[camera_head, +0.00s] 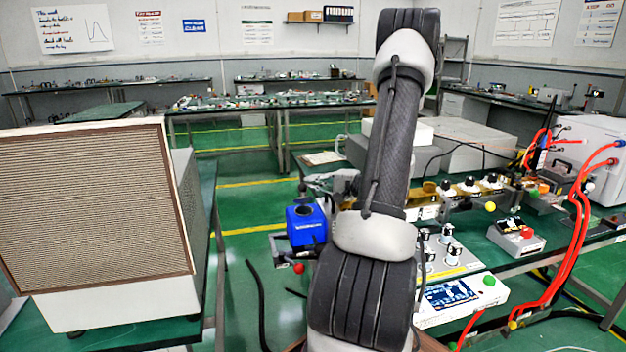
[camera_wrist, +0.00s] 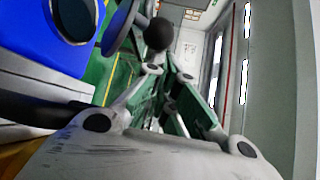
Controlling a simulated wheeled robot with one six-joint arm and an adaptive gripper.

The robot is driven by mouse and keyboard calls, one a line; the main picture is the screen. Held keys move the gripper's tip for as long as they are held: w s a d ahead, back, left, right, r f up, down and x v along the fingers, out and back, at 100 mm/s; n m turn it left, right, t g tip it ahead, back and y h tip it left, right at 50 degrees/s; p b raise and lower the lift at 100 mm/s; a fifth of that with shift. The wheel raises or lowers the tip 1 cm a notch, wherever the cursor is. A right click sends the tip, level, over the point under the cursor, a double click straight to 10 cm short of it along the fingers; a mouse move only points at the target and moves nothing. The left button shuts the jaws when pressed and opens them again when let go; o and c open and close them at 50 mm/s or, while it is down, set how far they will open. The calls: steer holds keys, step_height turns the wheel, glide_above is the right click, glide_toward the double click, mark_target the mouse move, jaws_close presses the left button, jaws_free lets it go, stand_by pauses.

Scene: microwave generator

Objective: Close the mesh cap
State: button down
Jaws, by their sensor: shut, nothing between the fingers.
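A blue block (camera_head: 305,224) with a dark round opening stands left of my arm in the head view. In the wrist view the blue block (camera_wrist: 40,60) fills the left side, with its dark opening at the top. A blue-rimmed disc (camera_wrist: 121,24) stands tilted away beside that opening, with a black ball close to it; it looks like the cap, but I cannot make out mesh on it. My gripper (camera_wrist: 165,80) is shut and empty, beside the block and below the disc in the picture. Whether it touches the disc is unclear. In the head view my arm partly hides this area.
A large beige box with a ribbed front (camera_head: 90,215) stands on the left table. Green floor shows between the tables.

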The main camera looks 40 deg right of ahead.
steer(key=shift+s+f, duration=0.1)
steer(key=shift+s, duration=0.1)
steer(key=shift+s+a+f, duration=0.25)
steer(key=shift+s+a, duration=0.2)
steer(key=shift+s, duration=0.35)
steer(key=v, duration=1.2)
steer(key=shift+f, duration=0.2)
steer(key=shift+a, duration=0.1)
